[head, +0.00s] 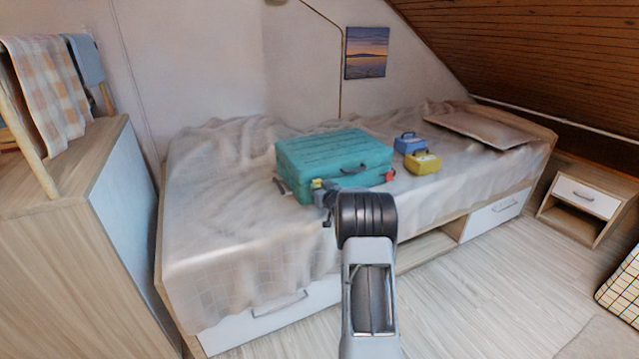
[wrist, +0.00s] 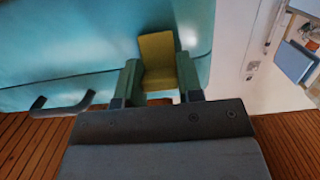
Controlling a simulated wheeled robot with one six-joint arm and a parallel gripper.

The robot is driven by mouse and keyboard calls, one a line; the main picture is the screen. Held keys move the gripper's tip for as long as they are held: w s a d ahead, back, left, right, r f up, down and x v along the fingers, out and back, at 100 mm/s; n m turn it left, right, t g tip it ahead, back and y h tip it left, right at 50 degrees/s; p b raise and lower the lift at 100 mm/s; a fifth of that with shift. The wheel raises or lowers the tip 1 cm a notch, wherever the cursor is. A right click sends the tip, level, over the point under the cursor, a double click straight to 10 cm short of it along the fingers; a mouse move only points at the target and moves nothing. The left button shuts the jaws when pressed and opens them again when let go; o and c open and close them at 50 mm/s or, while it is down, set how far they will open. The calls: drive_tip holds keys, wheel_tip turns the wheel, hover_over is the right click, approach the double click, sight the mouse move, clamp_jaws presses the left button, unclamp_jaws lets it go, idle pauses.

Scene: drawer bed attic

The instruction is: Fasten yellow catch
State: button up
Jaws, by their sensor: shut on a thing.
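A teal suitcase (head: 330,150) lies flat on the bed with its lid down. The yellow catch (head: 317,184) is at the left of its front side. A red catch (head: 389,175) is at the front right. My gripper (head: 326,192) is at the yellow catch, partly hidden behind my wrist. In the wrist view, the green fingers of my gripper (wrist: 160,78) stand on either side of the yellow catch (wrist: 157,55) and are shut on it, against the teal suitcase (wrist: 80,55). I cannot tell whether the catch is fastened.
The suitcase's dark handle (wrist: 62,104) is beside my gripper. A blue box (head: 409,142) and a yellow box (head: 423,162) stand on the bed (head: 225,220) right of the suitcase. A wooden cabinet (head: 65,230) is at the left. The floor (head: 500,280) at front right is clear.

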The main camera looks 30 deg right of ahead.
drive_tip(key=o, duration=0.9)
drive_tip(key=shift+o, duration=0.2)
drive_tip(key=shift+s, duration=0.1)
drive_tip(key=s+a+r+p, duration=0.1)
drive_tip(key=s+a+p, duration=0.1)
drive_tip(key=s, duration=1.1)
drive_tip(key=shift+s+r+p, duration=0.2)
drive_tip(key=shift+r+p, duration=0.2)
drive_tip(key=shift+p, duration=0.1)
